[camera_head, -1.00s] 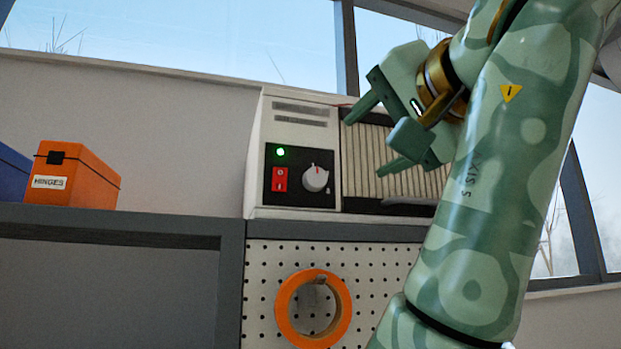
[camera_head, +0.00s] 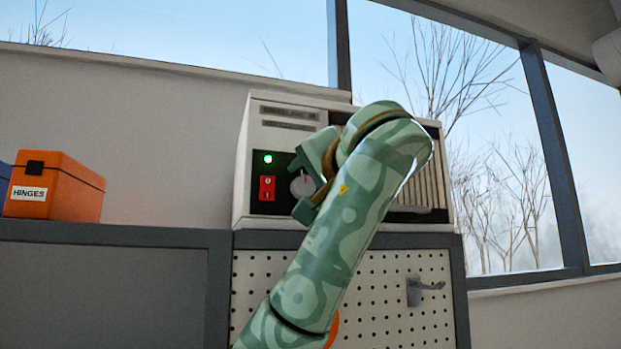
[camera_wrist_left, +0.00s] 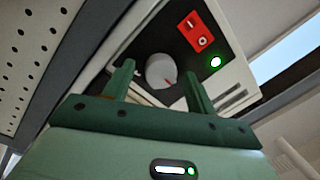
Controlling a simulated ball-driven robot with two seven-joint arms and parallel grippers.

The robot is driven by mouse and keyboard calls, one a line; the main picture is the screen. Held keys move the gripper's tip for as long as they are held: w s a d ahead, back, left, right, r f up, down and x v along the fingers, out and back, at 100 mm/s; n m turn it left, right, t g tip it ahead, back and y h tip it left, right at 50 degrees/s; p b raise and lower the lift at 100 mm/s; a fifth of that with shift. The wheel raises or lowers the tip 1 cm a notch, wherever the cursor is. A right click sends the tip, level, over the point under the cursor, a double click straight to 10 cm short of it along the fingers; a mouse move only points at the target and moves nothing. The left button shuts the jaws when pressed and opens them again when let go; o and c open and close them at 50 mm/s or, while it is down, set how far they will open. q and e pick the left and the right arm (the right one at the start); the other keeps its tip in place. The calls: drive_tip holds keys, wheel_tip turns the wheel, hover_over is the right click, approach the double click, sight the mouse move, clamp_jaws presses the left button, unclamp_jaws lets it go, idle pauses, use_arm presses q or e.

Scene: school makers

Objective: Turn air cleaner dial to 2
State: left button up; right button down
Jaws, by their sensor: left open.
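The air cleaner (camera_head: 285,113) is a pale box on a shelf, with a black control panel on its front left. Its round grey-white dial (camera_head: 301,184) is partly hidden by my left gripper (camera_head: 312,180) in the head view. A red power switch (camera_head: 267,188) and a lit green lamp (camera_head: 267,158) are beside the dial. My right gripper is not in view.
An orange case (camera_head: 55,186) labelled HINGES stands on the shelf at the left. A perforated board (camera_head: 385,295) with a metal hook (camera_head: 423,287) is below the air cleaner. An orange ring is mostly hidden behind my arm. Windows are behind.

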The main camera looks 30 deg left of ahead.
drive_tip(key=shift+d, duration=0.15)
use_arm(q)
drive_tip(key=shift+d, duration=0.1)
drive_tip(key=c, duration=1)
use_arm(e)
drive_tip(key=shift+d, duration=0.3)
